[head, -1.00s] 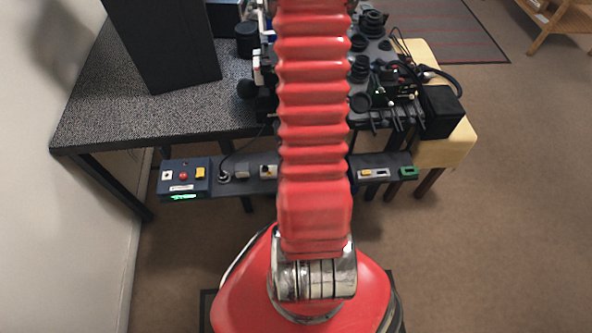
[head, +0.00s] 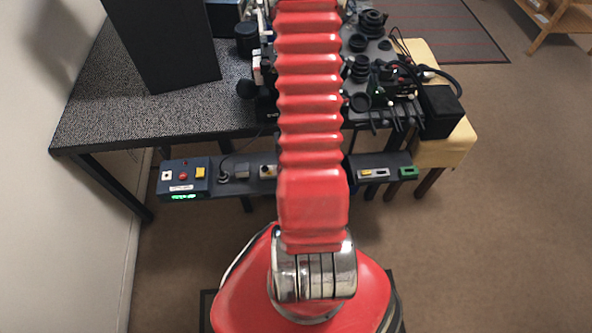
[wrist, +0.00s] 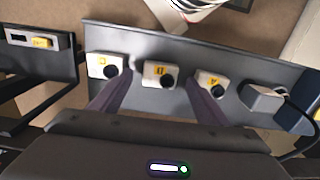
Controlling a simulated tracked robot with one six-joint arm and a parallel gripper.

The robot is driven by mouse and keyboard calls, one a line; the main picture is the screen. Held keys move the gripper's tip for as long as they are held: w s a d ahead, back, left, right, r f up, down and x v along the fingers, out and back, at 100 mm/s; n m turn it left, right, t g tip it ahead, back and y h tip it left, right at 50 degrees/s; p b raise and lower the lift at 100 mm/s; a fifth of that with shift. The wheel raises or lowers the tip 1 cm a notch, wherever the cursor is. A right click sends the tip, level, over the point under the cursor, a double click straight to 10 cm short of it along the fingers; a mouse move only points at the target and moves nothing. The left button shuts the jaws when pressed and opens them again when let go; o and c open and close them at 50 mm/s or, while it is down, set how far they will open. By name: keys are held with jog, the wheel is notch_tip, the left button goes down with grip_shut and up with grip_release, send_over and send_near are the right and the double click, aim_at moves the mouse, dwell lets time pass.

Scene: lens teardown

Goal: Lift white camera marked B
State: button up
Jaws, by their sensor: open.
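The label marks are too small to tell which is B. My gripper (wrist: 158,88) is open and empty. Its two fingers reach toward the row, one on each side of the middle camera; I cannot tell their height above the shelf. In the head view, part of one white camera (head: 267,171) shows beside my red arm, which hides the others and my gripper.
A grey cable-fed block (wrist: 262,97) stands right of the cameras. The shelf also bears a blue control box (head: 185,178) at left and a green part (head: 408,172) at right. Above is a table (head: 150,118) with a tall black box (head: 160,45) and crowded lens parts (head: 365,70).

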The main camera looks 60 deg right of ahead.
jog(key=shift+f, duration=1)
jog(key=shift+c, duration=0.2)
jog(key=c, duration=1.1)
jog(key=shift+r, duration=0.2)
jog(key=shift+c, duration=0.2)
notch_tip(320, 180, up, 10)
jog(key=shift+f, duration=0.15)
